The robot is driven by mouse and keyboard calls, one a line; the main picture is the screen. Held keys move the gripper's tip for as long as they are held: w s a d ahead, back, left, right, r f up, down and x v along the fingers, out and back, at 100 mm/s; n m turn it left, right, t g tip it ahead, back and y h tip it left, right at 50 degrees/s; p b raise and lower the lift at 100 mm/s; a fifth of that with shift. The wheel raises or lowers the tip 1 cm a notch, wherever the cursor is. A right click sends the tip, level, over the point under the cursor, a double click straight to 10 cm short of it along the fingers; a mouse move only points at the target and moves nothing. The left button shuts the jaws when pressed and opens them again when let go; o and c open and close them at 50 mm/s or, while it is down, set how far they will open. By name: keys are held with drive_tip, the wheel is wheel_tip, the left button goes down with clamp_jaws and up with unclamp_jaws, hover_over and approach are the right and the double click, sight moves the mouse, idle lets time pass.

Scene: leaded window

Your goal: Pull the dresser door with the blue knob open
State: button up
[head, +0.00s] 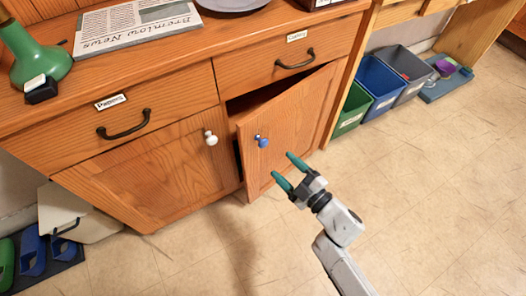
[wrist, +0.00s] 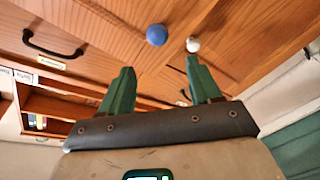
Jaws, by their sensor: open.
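The dresser door with the blue knob (head: 297,125) stands partly open, with a dark gap along its top and left edge. Its blue knob (head: 262,141) is near the door's upper left corner; it also shows in the wrist view (wrist: 157,35), beyond the fingertips. My gripper (head: 283,170) is open and empty, with green fingers, in front of this door, below and right of the knob, apart from it. The wrist view shows the two fingers (wrist: 157,68) spread. The neighbouring door (head: 150,175) with the white knob (head: 210,138) is shut.
Two drawers with black handles (head: 124,125) sit above the doors. Green, blue and grey bins (head: 378,80) stand right of the dresser. The tiled floor (head: 430,190) at the right is clear.

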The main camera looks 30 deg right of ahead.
sight(265, 145)
drive_tip(key=w, duration=0.3)
drive_tip(key=w+b, duration=0.1)
drive_tip(key=w, duration=0.3)
drive_tip(key=w+a+b, duration=0.1)
drive_tip(key=w, duration=0.2)
drive_tip(key=shift+w+a+f, duration=0.1)
drive_tip(key=shift+w+f, duration=0.05)
drive_tip(key=shift+w, duration=0.25)
drive_tip(key=shift+c, duration=0.3)
clamp_jaws()
